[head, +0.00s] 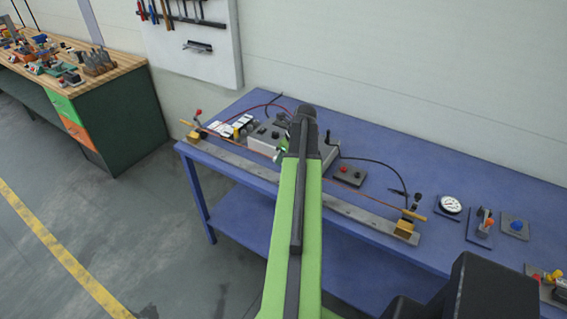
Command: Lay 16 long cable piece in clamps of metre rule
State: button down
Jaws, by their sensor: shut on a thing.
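The long cable piece (368,193) is a thin copper-coloured line with orange-yellow ends, running nearly parallel to the metre rule. The metre rule (340,207) is a long grey bar along the front of the blue bench. A brass-coloured clamp stands at its left end (194,137) and another at its right end (404,229). My gripper (281,154) is shut on the cable piece near its middle, mostly hidden behind my green arm. The cable ends show close to both clamps; I cannot tell whether they lie in them or above them.
Behind the rule are a grey instrument box (270,134), a small red-button box (350,175) and black leads. A round dial gauge (450,205) and small switch plates stand at right. A wooden-topped workbench (125,64) is at left, with open floor between.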

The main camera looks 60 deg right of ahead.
jog(key=shift+s+d+f, duration=0.1)
jog(key=shift+d+f, duration=0.05)
jog(key=shift+d, duration=0.1)
jog(key=shift+a+f, duration=0.15)
notch_tip(320, 180, down, 6)
jog(key=b, duration=0.6)
jog(key=c, duration=1.3)
grip_release()
